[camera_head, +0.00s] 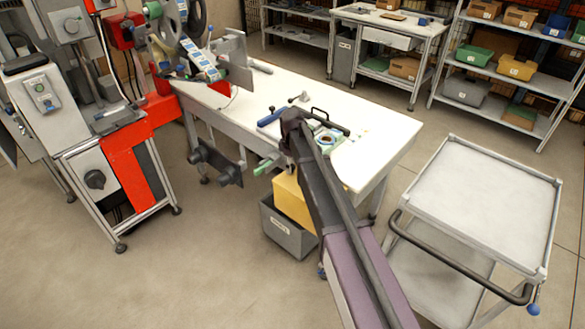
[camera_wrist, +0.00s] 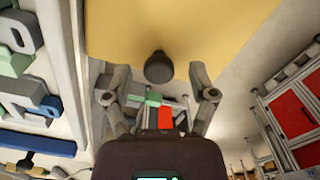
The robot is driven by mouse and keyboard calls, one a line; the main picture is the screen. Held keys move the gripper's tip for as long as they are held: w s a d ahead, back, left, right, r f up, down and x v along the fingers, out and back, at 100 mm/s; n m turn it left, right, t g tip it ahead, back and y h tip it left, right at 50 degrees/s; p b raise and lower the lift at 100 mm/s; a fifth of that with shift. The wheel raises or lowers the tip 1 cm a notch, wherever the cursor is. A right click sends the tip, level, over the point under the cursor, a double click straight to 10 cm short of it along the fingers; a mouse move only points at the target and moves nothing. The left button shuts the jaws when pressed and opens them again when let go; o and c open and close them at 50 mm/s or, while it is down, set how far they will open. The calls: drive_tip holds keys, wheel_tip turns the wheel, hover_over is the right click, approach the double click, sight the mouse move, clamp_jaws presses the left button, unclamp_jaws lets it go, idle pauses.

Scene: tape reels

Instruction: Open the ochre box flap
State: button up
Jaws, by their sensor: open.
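The ochre box (camera_head: 291,202) is under the edge of the white workbench in the head view, partly hidden by my arm. In the wrist view its ochre face (camera_wrist: 215,35) fills the upper middle, with a dark round knob (camera_wrist: 158,67) standing out from it. My gripper (camera_wrist: 156,84) is open, its two fingers spread to either side of the knob. The knob is between or just beyond the fingertips; I cannot tell whether anything touches. I cannot make out the gripper in the head view, where my arm covers that area.
A grey bin (camera_head: 287,238) is below the ochre box. The white workbench (camera_head: 385,140) carries tools and a reel machine (camera_head: 190,45). A grey cart (camera_head: 480,190) stands to the right. Shelves with boxes are behind. The floor at left front is clear.

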idle(0.3)
clamp_jaws()
drive_tip(key=shift+d, duration=0.1)
